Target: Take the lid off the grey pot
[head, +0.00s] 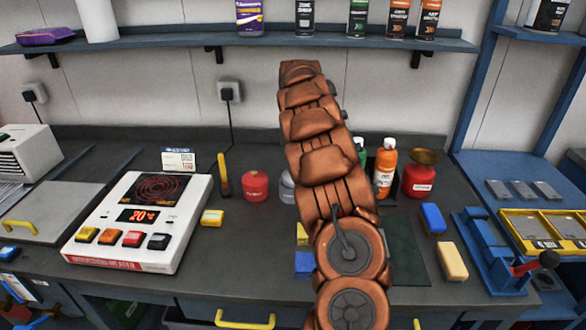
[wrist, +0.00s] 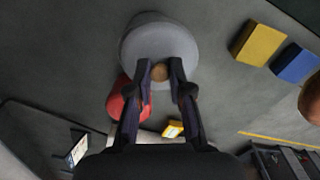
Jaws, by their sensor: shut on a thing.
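The grey pot (head: 287,188) stands on the dark bench, mostly hidden behind my arm in the head view. In the wrist view its round grey lid (wrist: 150,44) fills the top middle, with a small tan knob (wrist: 159,73) at its near side. My gripper (wrist: 160,70) has its two fingertips on either side of the knob and is shut on it. The lid lies over the pot; I cannot tell whether there is a gap under it. My gripper is hidden behind my arm in the head view.
A red pot (head: 255,186) stands just left of the grey pot. A yellow block (wrist: 259,43) and a blue block (wrist: 295,63) lie to the right in the wrist view. A hot plate (head: 140,220) is at left. An orange bottle (head: 385,170) and red can (head: 419,180) stand right of my arm.

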